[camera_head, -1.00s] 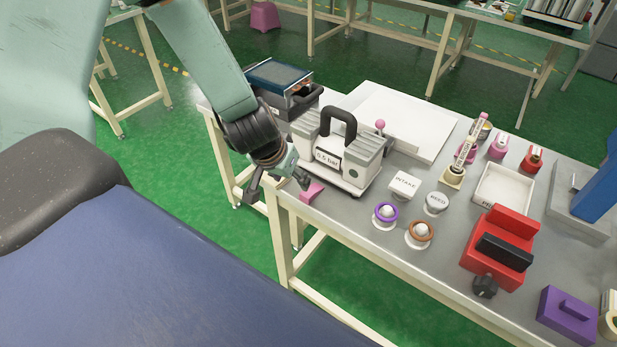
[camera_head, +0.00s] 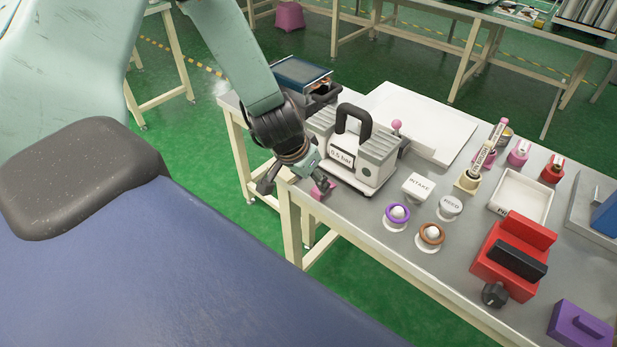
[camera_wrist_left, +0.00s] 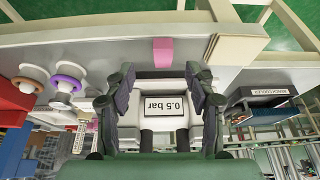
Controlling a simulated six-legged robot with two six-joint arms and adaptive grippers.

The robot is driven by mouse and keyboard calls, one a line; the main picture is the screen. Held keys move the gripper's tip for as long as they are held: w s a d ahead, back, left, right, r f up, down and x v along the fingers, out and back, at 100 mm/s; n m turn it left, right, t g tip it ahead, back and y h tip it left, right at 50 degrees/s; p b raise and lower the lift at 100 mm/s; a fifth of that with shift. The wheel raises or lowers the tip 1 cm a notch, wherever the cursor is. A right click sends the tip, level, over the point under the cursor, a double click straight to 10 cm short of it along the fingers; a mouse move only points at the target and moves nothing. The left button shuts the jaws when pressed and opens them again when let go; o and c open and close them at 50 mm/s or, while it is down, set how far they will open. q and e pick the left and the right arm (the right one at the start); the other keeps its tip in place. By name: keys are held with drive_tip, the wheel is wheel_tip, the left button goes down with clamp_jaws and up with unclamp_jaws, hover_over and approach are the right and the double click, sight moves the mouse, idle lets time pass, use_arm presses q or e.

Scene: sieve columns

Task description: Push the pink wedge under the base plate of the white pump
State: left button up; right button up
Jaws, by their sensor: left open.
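The white pump (camera_head: 376,172), with a black handle and a "0.5 bar" label, stands near the bench's left front edge. The pink wedge (camera_head: 317,193) lies on the bench at the pump's near left side, partly covered by a finger in the head view. My left gripper (camera_head: 296,184) is open, low over the bench edge by the wedge. In the left wrist view the wedge (camera_wrist_left: 163,52) shows in line with the gap between the spread fingers (camera_wrist_left: 162,85), close to the pump's base. I cannot tell whether its tip is under the plate. My right gripper is not in view.
INTAKE (camera_head: 418,186) and FEED blocks, purple (camera_head: 397,217) and orange rings, and a red device (camera_head: 513,257) stand to the right.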

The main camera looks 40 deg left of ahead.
sight(316, 191)
use_arm(q)
drive_tip(key=b+x, duration=0.2)
drive_tip(key=x, duration=0.1)
drive_tip(key=a+b+x, duration=0.1)
drive_tip(key=shift+f, duration=0.45)
drive_tip(key=shift+w+d+f+b, duration=0.4)
drive_tip(key=shift+f+b, duration=0.2)
drive_tip(key=shift+b, duration=0.2)
drive_tip(key=shift+w+a+f, duration=0.1)
drive_tip(key=shift+a+f, duration=0.1)
drive_tip(key=shift+f, duration=0.1)
drive_tip(key=shift+d+r, duration=0.1)
drive_tip(key=shift+d, duration=0.1)
drive_tip(key=shift+c, duration=1)
drive_tip(key=shift+a, duration=0.15)
drive_tip(key=c, duration=0.5)
clamp_jaws()
